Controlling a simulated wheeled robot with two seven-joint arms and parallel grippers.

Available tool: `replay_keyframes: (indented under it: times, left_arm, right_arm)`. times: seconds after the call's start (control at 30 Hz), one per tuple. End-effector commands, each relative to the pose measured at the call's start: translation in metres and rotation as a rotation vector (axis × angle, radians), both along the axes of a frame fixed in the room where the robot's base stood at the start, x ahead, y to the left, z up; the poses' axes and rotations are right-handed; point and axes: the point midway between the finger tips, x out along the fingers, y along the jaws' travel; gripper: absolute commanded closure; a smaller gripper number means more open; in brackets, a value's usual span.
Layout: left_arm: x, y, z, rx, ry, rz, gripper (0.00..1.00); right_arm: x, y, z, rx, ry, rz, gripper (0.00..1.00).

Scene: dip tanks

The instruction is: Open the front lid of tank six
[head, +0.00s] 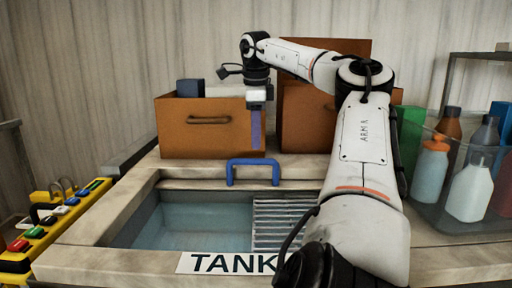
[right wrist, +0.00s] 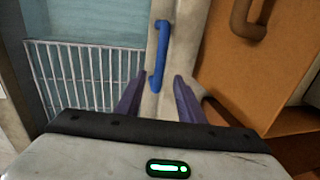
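The tank (head: 105,238) has a pale stone-like rim and a front label (head: 225,263) reading "TANK"; my right arm hides the rest, so I cannot read the number. A blue handle (head: 252,163) stands on the pale strip (head: 200,184) at the back of the opening. Water and a white grate (head: 285,218) show below. My right gripper (head: 256,145) points down, above and behind the handle, not touching it. In the right wrist view its fingers (right wrist: 158,97) are apart and empty, and the blue handle (right wrist: 160,55) lies ahead between them. My left gripper is out of view.
Brown boxes or drawers (head: 180,135) with handles stand behind the tank, close to my right gripper. A clear bin (head: 428,212) of bottles is at the right. A yellow control strip (head: 60,222) with coloured buttons is at the left.

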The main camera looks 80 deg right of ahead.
Motion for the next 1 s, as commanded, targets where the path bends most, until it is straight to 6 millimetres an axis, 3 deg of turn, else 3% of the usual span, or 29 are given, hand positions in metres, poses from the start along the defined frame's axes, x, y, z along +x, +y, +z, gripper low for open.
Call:
replay_keyframes:
  times: [0.1, 0.3, 1.0]
  left_arm:
    - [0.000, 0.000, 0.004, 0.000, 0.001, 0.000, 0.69]
    - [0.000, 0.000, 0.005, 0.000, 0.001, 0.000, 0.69]
    - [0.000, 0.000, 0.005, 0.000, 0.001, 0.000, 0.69]
  right_arm:
    - [-0.001, 0.004, 0.020, -0.001, 0.000, -0.002, 0.65]
    - [-0.001, 0.007, 0.035, 0.000, 0.000, 0.000, 0.65]
    - [0.005, 0.008, 0.032, 0.012, -0.024, 0.019, 0.65]
